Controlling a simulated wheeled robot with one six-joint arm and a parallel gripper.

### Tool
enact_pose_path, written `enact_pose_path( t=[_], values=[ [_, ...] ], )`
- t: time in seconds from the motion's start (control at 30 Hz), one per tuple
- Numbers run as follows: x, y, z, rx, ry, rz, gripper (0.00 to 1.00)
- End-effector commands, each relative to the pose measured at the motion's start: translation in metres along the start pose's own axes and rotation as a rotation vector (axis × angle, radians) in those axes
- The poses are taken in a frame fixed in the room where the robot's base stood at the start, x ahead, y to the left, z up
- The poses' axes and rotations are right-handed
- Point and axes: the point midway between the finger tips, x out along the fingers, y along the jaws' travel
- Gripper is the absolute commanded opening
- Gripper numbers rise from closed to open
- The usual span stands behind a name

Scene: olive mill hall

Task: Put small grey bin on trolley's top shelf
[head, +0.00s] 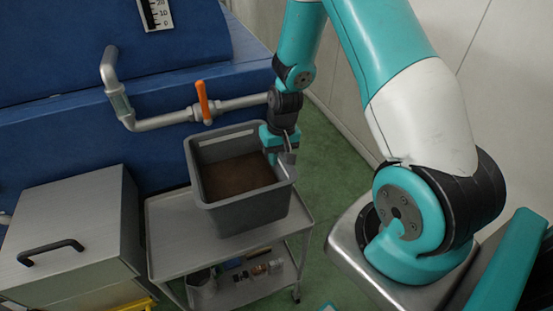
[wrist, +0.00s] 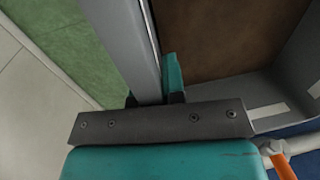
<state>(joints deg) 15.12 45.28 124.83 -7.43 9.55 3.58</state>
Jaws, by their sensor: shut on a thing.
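The small grey bin (head: 250,210) is over the trolley's top shelf (head: 172,243) in the head view, roughly upright, with brown material or a brown floor inside. I cannot tell whether its base touches the shelf. My gripper (head: 284,152) is at the bin's right rim and shut on it. In the wrist view, the bin's rim (wrist: 125,45) runs between the fingers of my gripper (wrist: 155,98), and the brown inside shows to the right. The bin hides the right back part of the top shelf.
The trolley's lower shelf (head: 240,290) holds several small items. A metal box with a black handle (head: 52,251) stands left of the trolley. A pipe with an orange valve lever (head: 204,101) runs along the blue tank behind. Green floor (head: 325,160) is clear at the right.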

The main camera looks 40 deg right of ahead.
Motion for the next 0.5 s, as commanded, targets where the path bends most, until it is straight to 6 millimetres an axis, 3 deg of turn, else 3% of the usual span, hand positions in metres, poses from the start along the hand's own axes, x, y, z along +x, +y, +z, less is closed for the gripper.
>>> enact_pose_path(
  t=[0.5],
  values=[
    [0.03,0.006,-0.002,0.003,0.005,-0.003,0.0]
  ],
)
